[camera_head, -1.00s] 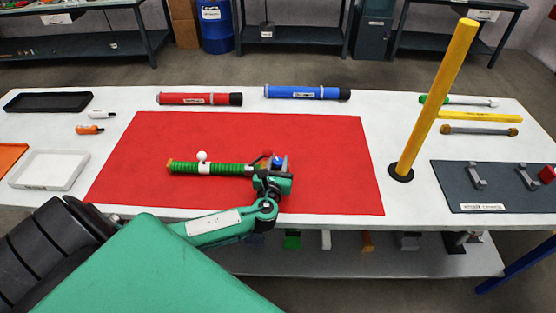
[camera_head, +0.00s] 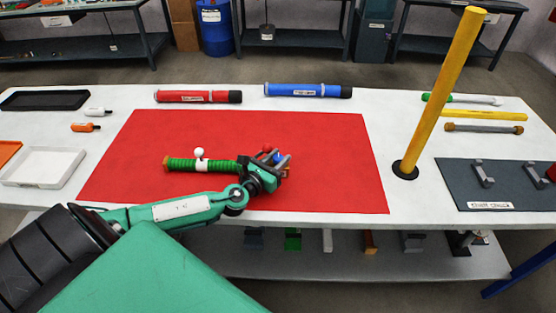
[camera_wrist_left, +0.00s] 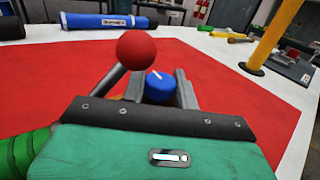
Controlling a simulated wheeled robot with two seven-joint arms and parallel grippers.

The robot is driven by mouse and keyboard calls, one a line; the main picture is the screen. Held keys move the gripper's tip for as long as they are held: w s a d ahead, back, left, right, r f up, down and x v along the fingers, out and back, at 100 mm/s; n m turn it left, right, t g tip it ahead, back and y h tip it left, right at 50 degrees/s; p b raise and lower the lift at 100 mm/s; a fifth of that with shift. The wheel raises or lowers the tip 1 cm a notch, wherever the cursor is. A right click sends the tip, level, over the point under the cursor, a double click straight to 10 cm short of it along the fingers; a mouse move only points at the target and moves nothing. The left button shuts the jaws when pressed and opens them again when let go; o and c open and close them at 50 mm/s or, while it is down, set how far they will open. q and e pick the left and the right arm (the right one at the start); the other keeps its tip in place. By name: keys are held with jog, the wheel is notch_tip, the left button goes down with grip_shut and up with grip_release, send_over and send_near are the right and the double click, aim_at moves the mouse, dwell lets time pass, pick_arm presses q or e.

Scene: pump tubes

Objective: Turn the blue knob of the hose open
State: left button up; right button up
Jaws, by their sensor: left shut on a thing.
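The green ribbed hose (camera_head: 183,164) lies on the red mat. It has a white ball-topped part near its middle and an orange left end. At its right end is the blue knob (camera_head: 277,157), next to a red ball on a grey lever (camera_head: 267,148). My left gripper (camera_head: 284,163) is shut on the knob. In the left wrist view the blue knob (camera_wrist_left: 160,87), with a white line on top, sits between the two grey fingers (camera_wrist_left: 158,88). The red ball (camera_wrist_left: 137,49) stands just left of the fingers. My right gripper is out of view.
A red tube (camera_head: 197,96) and a blue tube (camera_head: 305,90) lie behind the mat (camera_head: 330,185). A yellow post (camera_head: 438,95) stands upright to the right, near a dark board (camera_head: 490,175). Trays stand at the left. The mat's right side is clear.

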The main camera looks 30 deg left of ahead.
pick_arm(q)
jog(key=o, duration=0.9)
jog(key=shift+o, duration=0.2)
